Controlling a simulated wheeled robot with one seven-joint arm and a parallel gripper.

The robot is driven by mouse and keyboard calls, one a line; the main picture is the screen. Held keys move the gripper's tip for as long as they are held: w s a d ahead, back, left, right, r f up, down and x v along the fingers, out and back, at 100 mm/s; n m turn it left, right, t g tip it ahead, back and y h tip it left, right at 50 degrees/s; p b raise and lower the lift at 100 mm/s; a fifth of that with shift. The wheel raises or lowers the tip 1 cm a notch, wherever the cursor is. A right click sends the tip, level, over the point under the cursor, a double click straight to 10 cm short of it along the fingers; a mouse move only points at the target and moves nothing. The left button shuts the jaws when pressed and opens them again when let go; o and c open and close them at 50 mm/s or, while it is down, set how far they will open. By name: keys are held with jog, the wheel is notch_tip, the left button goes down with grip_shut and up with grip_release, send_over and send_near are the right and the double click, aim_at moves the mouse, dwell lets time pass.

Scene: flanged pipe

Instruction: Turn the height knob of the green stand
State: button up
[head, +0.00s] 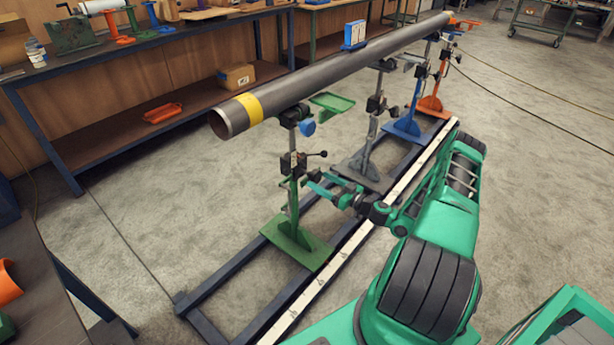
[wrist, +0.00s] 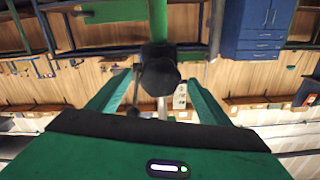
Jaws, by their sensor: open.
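The green stand (head: 297,243) stands upright under the near end of the grey pipe (head: 310,75). A dark clamp block sits on its post, with a thin lever ending in a black ball to the right. A dark rounded knob (wrist: 160,76) faces my wrist camera, in front of the post. My gripper (head: 318,188) is at the right side of the post, level with the clamp. In the wrist view its two green fingers are open, one on each side of the knob, with gaps showing. Whether they touch it cannot be told.
A grey stand (head: 362,168), a blue stand (head: 407,125) and an orange stand (head: 434,98) hold the pipe farther back. Blue floor rails and a white strip (head: 350,246) run below. A workbench (head: 140,62) stands behind; open floor lies right.

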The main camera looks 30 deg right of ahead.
jog(key=x, duration=0.7)
jog(key=shift+w, duration=0.1)
jog(key=c, duration=1)
